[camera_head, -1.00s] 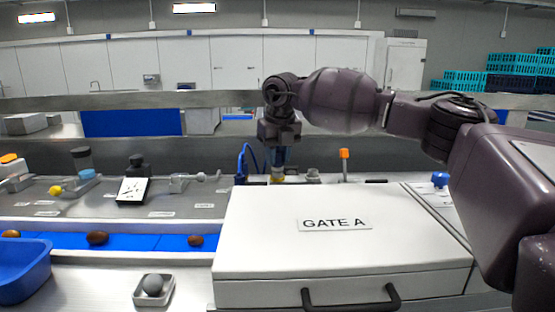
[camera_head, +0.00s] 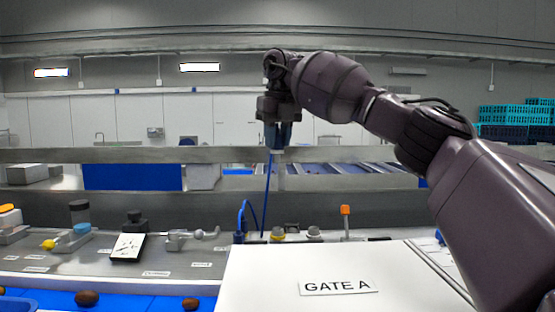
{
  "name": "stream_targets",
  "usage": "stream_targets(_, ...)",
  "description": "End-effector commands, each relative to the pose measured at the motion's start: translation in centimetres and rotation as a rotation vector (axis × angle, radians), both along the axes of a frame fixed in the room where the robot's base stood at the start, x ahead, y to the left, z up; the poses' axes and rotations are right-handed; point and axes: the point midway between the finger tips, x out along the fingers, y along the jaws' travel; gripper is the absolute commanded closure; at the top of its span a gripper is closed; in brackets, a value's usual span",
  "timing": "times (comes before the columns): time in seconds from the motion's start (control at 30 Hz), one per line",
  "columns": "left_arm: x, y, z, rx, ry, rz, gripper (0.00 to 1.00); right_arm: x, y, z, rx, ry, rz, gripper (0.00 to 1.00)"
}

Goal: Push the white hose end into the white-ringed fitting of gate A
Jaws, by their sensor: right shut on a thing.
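My right gripper (camera_head: 278,146) is raised well above the fittings behind the gate A box. It is shut on a hose end, whose colour is mostly hidden by the fingers. A thin blue hose (camera_head: 266,195) hangs from there to the bench. The gate A box (camera_head: 300,262) is white, with a label (camera_head: 338,286) on top. Just behind its far edge stand a yellow-ringed fitting (camera_head: 278,234) and, to its right, a pale-ringed fitting (camera_head: 314,233), probably the white one. Both stand apart from the gripper. My left gripper is not in view.
An orange-topped post (camera_head: 345,222) stands right of the fittings. A blue hose loop (camera_head: 243,216) rises to their left. A metal valve piece (camera_head: 190,238) and a black-and-white card (camera_head: 128,247) lie on the left bench. Dates lie on a blue belt (camera_head: 140,300) at front left.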

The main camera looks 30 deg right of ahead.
Motion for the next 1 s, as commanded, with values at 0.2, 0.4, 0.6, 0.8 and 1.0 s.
stream_targets(0.2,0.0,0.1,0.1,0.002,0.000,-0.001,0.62,-0.3,-1.4,1.2,0.003,-0.005,-0.022,1.00)
stream_targets(0.4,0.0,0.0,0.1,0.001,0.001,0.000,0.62,-1.7,-6.3,-1.1,0.001,-0.005,-0.075,1.00)
stream_targets(0.6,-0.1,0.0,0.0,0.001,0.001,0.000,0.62,-3.7,-9.6,-4.8,0.000,-0.005,-0.073,1.00)
stream_targets(0.8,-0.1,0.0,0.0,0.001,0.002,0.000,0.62,-4.4,-8.8,-7.2,0.000,-0.005,-0.015,1.00)
stream_targets(1.0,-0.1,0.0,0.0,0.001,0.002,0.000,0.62,-4.0,-8.1,-7.6,0.002,-0.004,0.000,1.00)
